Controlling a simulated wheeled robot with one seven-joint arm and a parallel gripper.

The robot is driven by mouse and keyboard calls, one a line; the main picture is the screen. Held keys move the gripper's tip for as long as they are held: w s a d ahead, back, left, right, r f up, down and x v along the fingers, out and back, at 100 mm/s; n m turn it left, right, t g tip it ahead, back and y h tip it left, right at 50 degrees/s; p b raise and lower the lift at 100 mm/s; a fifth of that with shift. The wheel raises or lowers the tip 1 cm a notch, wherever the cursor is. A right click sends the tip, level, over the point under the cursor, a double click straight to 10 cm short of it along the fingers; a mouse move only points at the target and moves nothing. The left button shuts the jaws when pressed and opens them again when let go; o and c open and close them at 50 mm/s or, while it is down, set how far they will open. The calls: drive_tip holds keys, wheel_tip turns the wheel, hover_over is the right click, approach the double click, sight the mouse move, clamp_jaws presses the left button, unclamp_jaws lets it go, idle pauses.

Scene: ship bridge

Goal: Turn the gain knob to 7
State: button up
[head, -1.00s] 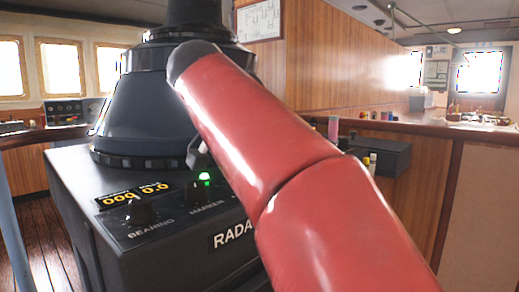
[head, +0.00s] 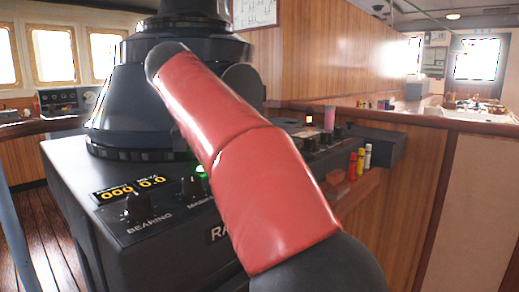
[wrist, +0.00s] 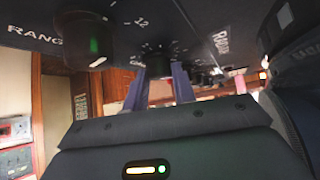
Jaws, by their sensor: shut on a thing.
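In the wrist view my gripper (wrist: 161,84) has its two fingers on either side of a small dark knob (wrist: 157,66), shut on it. A partly covered label beginning with G and dial marks around it fit the gain knob. Its pointer setting cannot be read. A larger black knob (wrist: 84,38) with a green mark, beside the word RANGE, is to its left. In the head view the black radar console (head: 75,190) stands at left, and my red arm reaches across it. My arm hides the gripper and the gain knob there.
The bearing knob (head: 137,207) and marker knob (head: 193,186) sit on the console front, below an orange number display (head: 130,189). A ledge to the right holds red, yellow and white sticks (head: 360,160). Wooden floor (head: 38,222) is free at left.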

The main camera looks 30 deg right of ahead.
drive_tip(key=o, duration=1)
